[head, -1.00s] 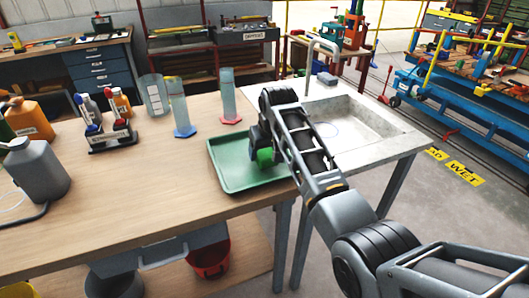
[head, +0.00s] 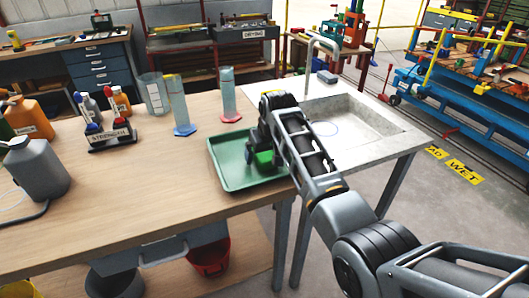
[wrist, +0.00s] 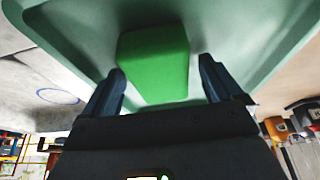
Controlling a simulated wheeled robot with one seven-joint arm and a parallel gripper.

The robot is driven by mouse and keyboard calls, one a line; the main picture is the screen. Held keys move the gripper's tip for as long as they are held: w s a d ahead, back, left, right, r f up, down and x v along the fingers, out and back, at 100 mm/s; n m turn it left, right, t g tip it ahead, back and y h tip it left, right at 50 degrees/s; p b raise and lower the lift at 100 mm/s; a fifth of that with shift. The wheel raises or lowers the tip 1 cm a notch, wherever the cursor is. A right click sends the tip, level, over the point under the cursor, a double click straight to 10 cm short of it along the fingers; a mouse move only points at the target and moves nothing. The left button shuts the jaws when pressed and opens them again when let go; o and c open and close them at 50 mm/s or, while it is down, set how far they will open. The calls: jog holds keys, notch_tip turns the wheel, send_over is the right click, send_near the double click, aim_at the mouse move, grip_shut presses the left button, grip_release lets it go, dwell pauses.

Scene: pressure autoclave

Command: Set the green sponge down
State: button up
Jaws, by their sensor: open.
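The green sponge (wrist: 153,62) lies in the green tray (head: 228,178), near the tray's right side in the head view. In the head view the sponge (head: 264,157) is partly hidden by my gripper (head: 257,155). In the wrist view my gripper (wrist: 160,85) is open, with one dark finger on each side of the sponge and a visible gap to it. The sponge appears to rest on the tray floor.
The tray sits at the right end of the wooden table (head: 120,215), beside the sink (head: 350,125). Two cylinders, one blue-based (head: 177,105) and one red-based (head: 229,95), stand behind the tray. A labelled bottle rack (head: 110,138) stands to the left.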

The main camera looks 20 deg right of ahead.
jog(key=v, duration=1.2)
jog(key=shift+s+r, duration=0.1)
